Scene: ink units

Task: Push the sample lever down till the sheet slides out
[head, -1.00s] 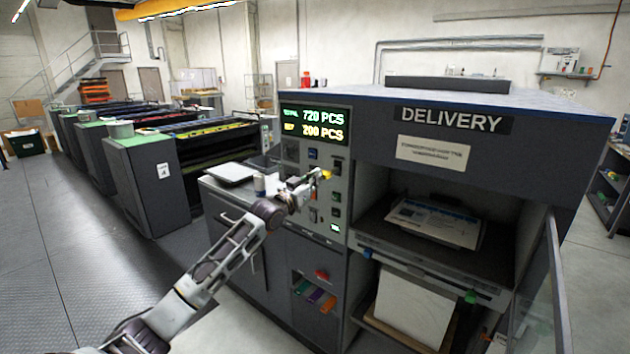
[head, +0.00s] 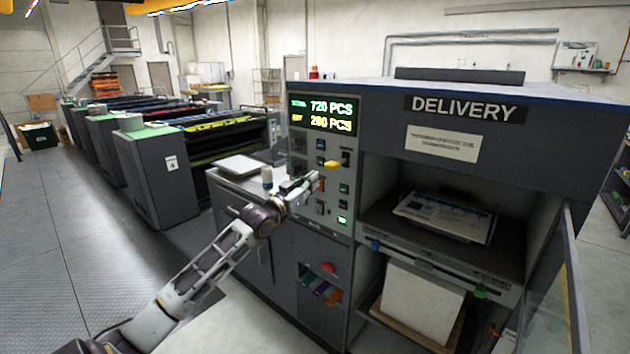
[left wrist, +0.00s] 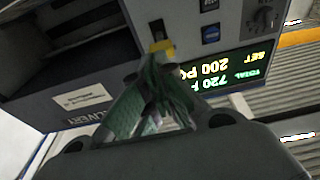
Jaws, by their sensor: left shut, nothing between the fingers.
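The sample lever shows as a yellow handle (head: 333,165) on the control panel, below the lit count display. It also shows in the left wrist view (left wrist: 161,46), just beyond the fingertips. My left gripper (head: 315,182) is shut and empty, in front of the panel, a little left of and below the handle in the head view. In the left wrist view its greenish fingers (left wrist: 157,88) point at the handle; contact cannot be told. A printed sheet (head: 445,214) lies in the open delivery bay. My right gripper is out of view.
The display (head: 323,115) reads 720 PCS and 200 PCS. Buttons and switches surround the lever. A clear door (head: 550,290) stands open at the right.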

